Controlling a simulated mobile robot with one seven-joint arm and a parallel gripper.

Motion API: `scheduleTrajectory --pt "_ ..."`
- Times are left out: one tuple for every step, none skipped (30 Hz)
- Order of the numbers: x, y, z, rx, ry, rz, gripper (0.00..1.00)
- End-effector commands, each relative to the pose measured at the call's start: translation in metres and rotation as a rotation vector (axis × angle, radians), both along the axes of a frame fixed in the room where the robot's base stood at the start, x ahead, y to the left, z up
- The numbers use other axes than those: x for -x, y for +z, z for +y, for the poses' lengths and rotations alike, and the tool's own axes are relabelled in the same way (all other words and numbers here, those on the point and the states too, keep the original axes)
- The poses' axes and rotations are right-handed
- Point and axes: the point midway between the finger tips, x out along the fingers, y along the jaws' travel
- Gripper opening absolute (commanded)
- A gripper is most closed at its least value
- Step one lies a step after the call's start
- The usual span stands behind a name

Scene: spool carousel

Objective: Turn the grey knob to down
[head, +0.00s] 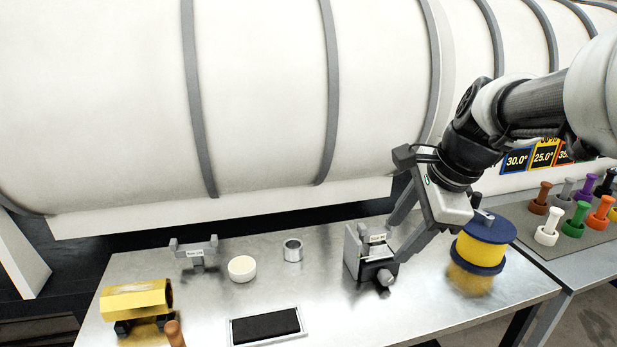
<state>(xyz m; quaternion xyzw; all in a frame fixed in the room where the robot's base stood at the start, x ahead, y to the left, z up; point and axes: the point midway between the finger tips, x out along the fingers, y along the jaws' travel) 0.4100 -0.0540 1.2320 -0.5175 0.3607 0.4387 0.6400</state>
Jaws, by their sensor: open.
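A grey knob (386,279) sits low on the front of a grey block fixture (353,256) on the metal table, right of centre in the head view. It looks like a small rounded end; I cannot tell which way it points. The fixture carries a small white label, too small to read. My gripper (397,240) reaches down from the upper right and is open, with its fingers spread. Its fingertips are over the right side of the fixture, just above the knob in the picture. I cannot tell whether they touch anything. The fingers hide part of the fixture.
A blue and yellow spool (482,243) stands close to the right of my gripper. White and silver rings (292,250), a grey bracket (195,253), a yellow cylinder (136,299) and a black pad (266,327) are to the left. Coloured pegs stand at far right. A large white drum is behind.

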Motion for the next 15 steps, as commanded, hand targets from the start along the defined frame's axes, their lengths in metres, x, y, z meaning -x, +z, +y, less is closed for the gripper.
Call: scheduleTrajectory --pt "-0.023 -0.033 -0.019 -0.094 -0.204 0.058 0.49" --pt "-0.036 -0.043 -0.029 -0.151 -0.327 0.087 0.49" --pt "-0.05 -0.056 -0.042 -0.22 -0.483 0.127 0.49" --pt "-0.061 -0.066 -0.052 -0.27 -0.592 0.154 0.49" --pt "-0.07 -0.075 -0.06 -0.315 -0.695 0.179 0.49" --pt "-0.081 -0.087 -0.072 -0.368 -0.821 0.21 0.49" --pt "-0.088 -0.095 -0.08 -0.403 -0.905 0.231 0.49" --pt "-0.095 -0.102 -0.087 -0.435 -0.979 0.25 0.49" --pt "-0.101 -0.11 -0.095 -0.469 -1.064 0.27 0.49" --pt "-0.106 -0.115 -0.101 -0.491 -1.118 0.285 0.49" --pt "-0.109 -0.119 -0.105 -0.509 -1.161 0.295 0.49" --pt "-0.113 -0.123 -0.109 -0.53 -1.208 0.306 0.49" --pt "-0.114 -0.126 -0.111 -0.54 -1.233 0.313 0.49" --pt "-0.116 -0.128 -0.112 -0.547 -1.252 0.317 0.49" --pt "-0.117 -0.129 -0.113 -0.552 -1.266 0.321 0.49"
